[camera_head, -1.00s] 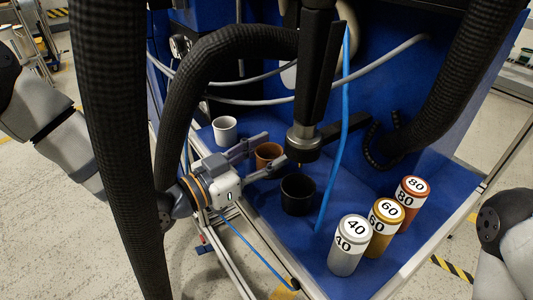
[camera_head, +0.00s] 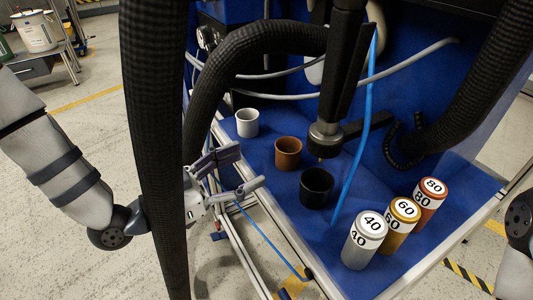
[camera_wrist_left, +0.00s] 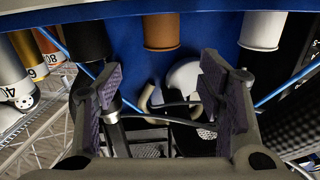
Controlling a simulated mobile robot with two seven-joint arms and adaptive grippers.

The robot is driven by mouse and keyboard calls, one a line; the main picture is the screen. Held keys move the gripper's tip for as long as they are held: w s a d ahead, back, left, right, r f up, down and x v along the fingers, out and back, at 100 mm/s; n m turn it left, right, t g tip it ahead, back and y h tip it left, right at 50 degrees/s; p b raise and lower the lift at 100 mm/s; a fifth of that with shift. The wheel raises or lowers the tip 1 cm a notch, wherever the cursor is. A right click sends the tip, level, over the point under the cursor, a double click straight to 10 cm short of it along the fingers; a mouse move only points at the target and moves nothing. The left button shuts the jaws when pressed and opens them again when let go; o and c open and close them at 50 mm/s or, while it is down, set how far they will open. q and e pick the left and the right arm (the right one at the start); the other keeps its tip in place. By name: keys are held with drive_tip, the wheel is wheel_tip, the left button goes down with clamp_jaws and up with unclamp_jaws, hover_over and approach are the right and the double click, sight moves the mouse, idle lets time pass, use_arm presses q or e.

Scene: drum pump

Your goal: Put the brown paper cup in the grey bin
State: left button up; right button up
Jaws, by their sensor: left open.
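The brown cup (camera_head: 288,154) stands upright on the blue worktop, between a white cup (camera_head: 247,122) and a black cup (camera_head: 317,188). My left gripper (camera_head: 238,171) is open and empty at the worktop's left edge, with a clear gap to the brown cup. In the left wrist view the brown cup (camera_wrist_left: 162,32) shows beyond and between the spread fingers (camera_wrist_left: 163,92), at the top. I see nothing that I can make out as a grey bin. My right gripper is out of view.
Silver, gold and orange numbered canisters (camera_head: 364,240) stand at the worktop's front right. A thick black hose (camera_head: 155,140) crosses in front of my left arm. A nozzle (camera_head: 325,138) and a blue tube (camera_head: 357,140) hang close to the cups.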

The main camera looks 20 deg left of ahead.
use_arm(q)
drive_tip(key=s+f+n+g+y, duration=0.3)
drive_tip(key=s+f+g, duration=0.2)
drive_tip(key=s+f, duration=0.45)
drive_tip(key=s+f+n+g+y, duration=0.2)
drive_tip(key=s+f+g+y, duration=0.35)
drive_tip(key=f, duration=0.75)
drive_tip(key=s+a+f+n+g, duration=0.1)
drive_tip(key=s+a+f+g, duration=0.1)
drive_tip(key=s, duration=0.5)
drive_tip(key=s+a+f+n+g+y, duration=0.1)
drive_tip(key=s+a+g, duration=0.1)
drive_tip(key=s, duration=0.6)
drive_tip(key=shift+s+f+n, duration=0.2)
drive_tip(key=shift+f+n, duration=0.2)
drive_tip(key=shift+o, duration=0.6)
drive_tip(key=s+a+n+g+y, duration=0.1)
drive_tip(key=s+a+g+y, duration=0.1)
drive_tip(key=s, duration=0.5)
drive_tip(key=shift+s+a+r+g, duration=0.3)
drive_tip(key=shift+s+g, duration=0.05)
drive_tip(key=shift+w, duration=0.1)
